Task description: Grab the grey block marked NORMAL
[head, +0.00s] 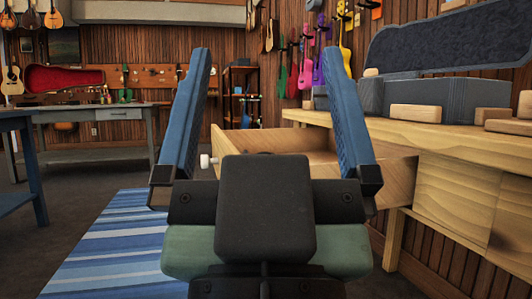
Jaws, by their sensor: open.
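My gripper (267,55) is open, its two blue fingers spread wide, with nothing between them. No NORMAL marking is legible in the head view. A small grey block (370,97) stands on the wooden workbench (395,130) at the right, just past my right finger and apart from it. An open wooden drawer (290,142) juts out from the bench, behind my gripper in the picture. My gripper hides part of the drawer, and its inside is mostly out of sight.
Wooden blocks (416,113) and a grey case (440,97) with a raised dark lid (450,38) are on the bench. A drawer knob (207,161) faces left. A blue striped rug (105,250) lies at lower left. Another table (95,115) stands at the back left.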

